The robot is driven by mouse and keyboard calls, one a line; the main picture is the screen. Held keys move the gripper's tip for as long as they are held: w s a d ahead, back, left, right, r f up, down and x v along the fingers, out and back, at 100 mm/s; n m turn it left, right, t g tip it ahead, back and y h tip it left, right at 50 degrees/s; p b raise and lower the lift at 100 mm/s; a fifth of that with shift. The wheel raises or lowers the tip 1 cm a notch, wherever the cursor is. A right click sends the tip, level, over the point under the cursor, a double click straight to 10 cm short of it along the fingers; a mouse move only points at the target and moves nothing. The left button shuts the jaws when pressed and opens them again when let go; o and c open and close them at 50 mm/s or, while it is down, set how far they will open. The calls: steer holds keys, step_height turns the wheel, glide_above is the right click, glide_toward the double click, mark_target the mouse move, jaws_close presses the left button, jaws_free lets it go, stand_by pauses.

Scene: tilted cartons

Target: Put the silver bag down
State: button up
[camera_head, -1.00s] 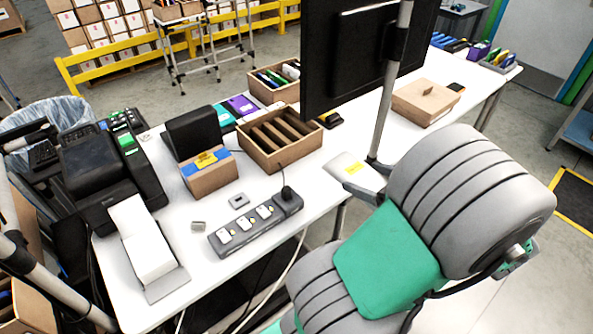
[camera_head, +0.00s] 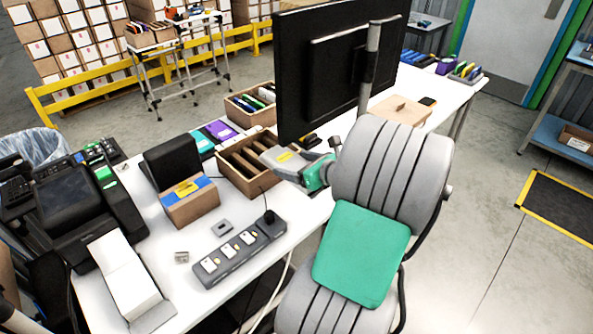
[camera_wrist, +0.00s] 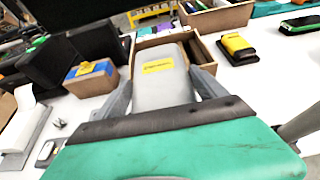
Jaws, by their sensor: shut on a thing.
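The silver bag (camera_wrist: 163,85), grey with a yellow label, is held upright between the two grey fingers of my gripper (camera_wrist: 165,50) in the wrist view. It also shows in the head view (camera_head: 270,158), at the right end of an open cardboard box with dividers (camera_head: 226,174). My gripper (camera_head: 303,170) is shut on the bag. In the wrist view the box (camera_wrist: 146,42) lies just beyond the bag, and the bag hides part of it. I cannot tell whether the bag touches the box or hangs above it.
A large black monitor (camera_head: 325,60) on a pole stands close behind my gripper. A grey power strip (camera_head: 240,252) and a small carton with blue tape (camera_head: 192,205) are on the white table (camera_head: 190,262).

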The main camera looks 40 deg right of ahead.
steer(key=shift+f, duration=1.4)
steer(key=shift+f, duration=0.6)
steer(key=o, duration=1.4)
